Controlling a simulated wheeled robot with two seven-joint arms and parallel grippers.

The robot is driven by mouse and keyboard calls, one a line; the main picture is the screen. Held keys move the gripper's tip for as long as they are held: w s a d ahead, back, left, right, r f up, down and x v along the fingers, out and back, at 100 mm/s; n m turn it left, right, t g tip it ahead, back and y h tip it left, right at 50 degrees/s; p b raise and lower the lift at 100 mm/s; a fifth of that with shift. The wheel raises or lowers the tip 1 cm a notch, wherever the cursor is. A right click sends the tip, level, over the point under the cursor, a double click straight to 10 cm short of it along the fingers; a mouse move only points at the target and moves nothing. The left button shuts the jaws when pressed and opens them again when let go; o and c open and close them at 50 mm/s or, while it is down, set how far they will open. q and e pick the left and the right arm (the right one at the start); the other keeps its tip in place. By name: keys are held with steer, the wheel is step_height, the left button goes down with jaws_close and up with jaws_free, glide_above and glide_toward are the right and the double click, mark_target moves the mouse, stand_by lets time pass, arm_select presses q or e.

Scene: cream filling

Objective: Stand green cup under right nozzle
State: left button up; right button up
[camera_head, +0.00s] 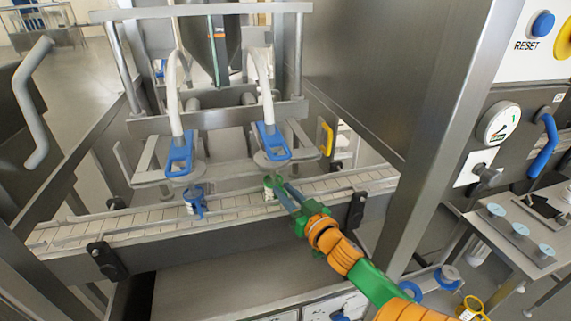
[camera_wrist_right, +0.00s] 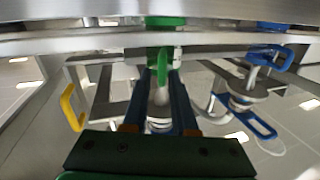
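The green cup (camera_head: 269,189) stands on the conveyor, just below the right nozzle (camera_head: 271,143), which has a blue handle. I cannot tell exactly how well it is centred. My right gripper (camera_head: 281,186) reaches in from the lower right. In the right wrist view, its two fingertips (camera_wrist_right: 162,72) close on either side of the handle of the green cup (camera_wrist_right: 164,50). The cup's far side is hidden. My left gripper is out of view.
A blue cup (camera_head: 194,201) stands on the conveyor (camera_head: 237,206) below the left nozzle (camera_head: 180,155). Metal rails run along the conveyor. A steel post (camera_head: 440,130) rises right of my right arm. A side table (camera_head: 515,238) at the right holds several small items.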

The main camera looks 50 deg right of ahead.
steer(key=shift+o, duration=0.9)
steer(key=v, duration=0.7)
steer(key=shift+b, duration=0.3)
steer(key=shift+s, duration=0.1)
